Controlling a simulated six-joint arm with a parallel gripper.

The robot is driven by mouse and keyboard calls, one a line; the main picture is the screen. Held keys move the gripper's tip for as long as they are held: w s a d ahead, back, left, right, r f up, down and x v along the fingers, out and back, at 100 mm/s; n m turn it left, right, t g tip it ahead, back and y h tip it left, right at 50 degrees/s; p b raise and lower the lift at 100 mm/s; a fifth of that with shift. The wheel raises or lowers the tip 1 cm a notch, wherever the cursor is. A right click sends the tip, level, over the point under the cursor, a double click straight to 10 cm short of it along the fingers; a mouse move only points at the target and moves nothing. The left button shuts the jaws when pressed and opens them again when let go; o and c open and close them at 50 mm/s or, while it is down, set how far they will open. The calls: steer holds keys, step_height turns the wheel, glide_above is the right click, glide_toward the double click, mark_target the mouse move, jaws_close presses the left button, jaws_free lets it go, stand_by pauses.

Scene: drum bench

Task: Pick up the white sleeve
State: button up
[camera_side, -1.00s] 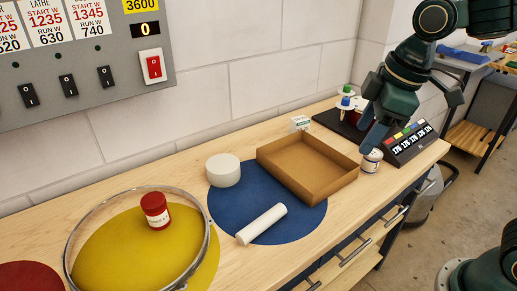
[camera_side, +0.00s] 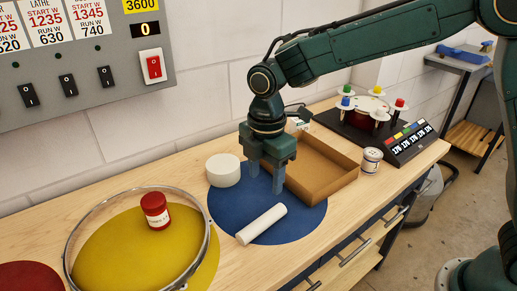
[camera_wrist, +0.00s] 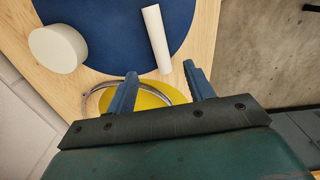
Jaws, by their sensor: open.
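The white sleeve (camera_side: 261,224) is a slim white cylinder lying on its side near the front of the blue disc (camera_side: 230,208). My gripper (camera_side: 265,182) is open and empty, fingers pointing down, above the back of the blue disc between a short white round block and the cardboard tray. It is behind the sleeve and apart from it. In the wrist view the sleeve (camera_wrist: 157,40) lies beyond the open fingers (camera_wrist: 163,86), roughly between them in the picture.
The short white round block (camera_side: 223,170) stands left of my gripper. The open cardboard tray (camera_side: 325,187) is close on the right, with a small labelled can (camera_side: 371,161) beside it. A red-lidded jar (camera_side: 156,210) stands on the yellow disc (camera_side: 120,250) within a metal ring (camera_side: 69,243).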

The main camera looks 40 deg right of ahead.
glide_above(262, 219)
steer(key=shift+s+d+f, duration=0.1)
steer(key=shift+f, duration=4.35)
steer(key=shift+f, duration=0.1)
steer(key=shift+f, duration=2.5)
steer(key=c, duration=1.1)
